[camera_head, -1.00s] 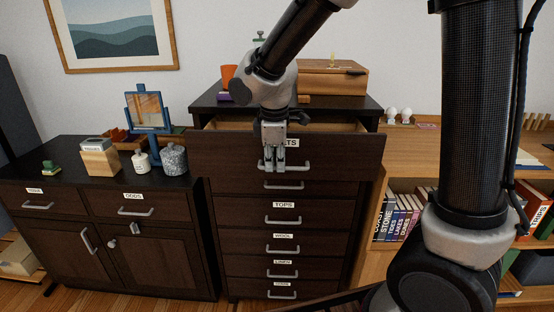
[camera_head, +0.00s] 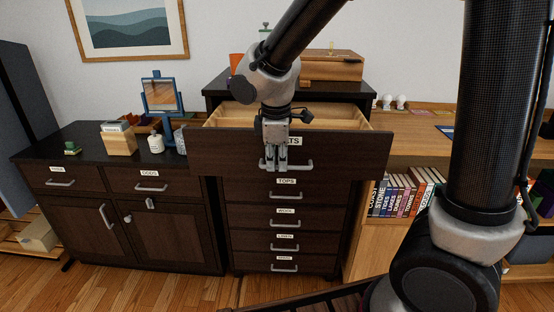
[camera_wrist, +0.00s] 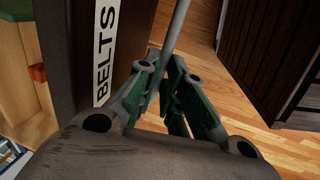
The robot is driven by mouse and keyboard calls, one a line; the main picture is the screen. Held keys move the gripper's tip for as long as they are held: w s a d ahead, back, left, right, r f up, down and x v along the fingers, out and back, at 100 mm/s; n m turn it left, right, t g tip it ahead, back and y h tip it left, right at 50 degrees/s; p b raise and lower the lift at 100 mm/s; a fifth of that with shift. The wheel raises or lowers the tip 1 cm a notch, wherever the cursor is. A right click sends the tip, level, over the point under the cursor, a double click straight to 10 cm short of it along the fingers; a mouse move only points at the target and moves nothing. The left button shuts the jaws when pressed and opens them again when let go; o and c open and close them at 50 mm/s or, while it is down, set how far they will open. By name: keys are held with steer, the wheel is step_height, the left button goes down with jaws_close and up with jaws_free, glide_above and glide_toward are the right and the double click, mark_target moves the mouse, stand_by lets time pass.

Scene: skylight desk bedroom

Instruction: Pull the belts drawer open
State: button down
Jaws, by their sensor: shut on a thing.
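The belts drawer (camera_head: 345,150) is the top drawer of the dark tall chest and stands well out from it. Its light wooden inside shows behind the front panel. In the head view my gripper hides part of its label; the wrist view shows the label BELTS (camera_wrist: 106,60) in full. My gripper (camera_head: 274,168) is in front of the drawer and shut on its metal bar handle (camera_head: 301,164). In the wrist view the gripper's fingers (camera_wrist: 172,95) close around the handle bar (camera_wrist: 178,25).
Below are closed drawers, among them one labelled TOPS (camera_head: 287,181). A low dark cabinet (camera_head: 75,145) with a mirror (camera_head: 160,97) and small jars stands at left. A bookshelf (camera_head: 400,195) is at right. A wooden box (camera_head: 332,66) sits on the chest. Wooden floor shows in front.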

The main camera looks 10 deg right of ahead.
steer(key=c, duration=1.5)
jaws_free()
steer(key=shift+r, duration=0.1)
steer(key=r, duration=0.4)
steer(key=s+r, duration=0.1)
steer(key=r, duration=0.2)
steer(key=s+r, duration=0.1)
steer(key=r, duration=0.3)
steer(key=shift+s+a+r, duration=0.1)
steer(key=shift+a+r, duration=0.2)
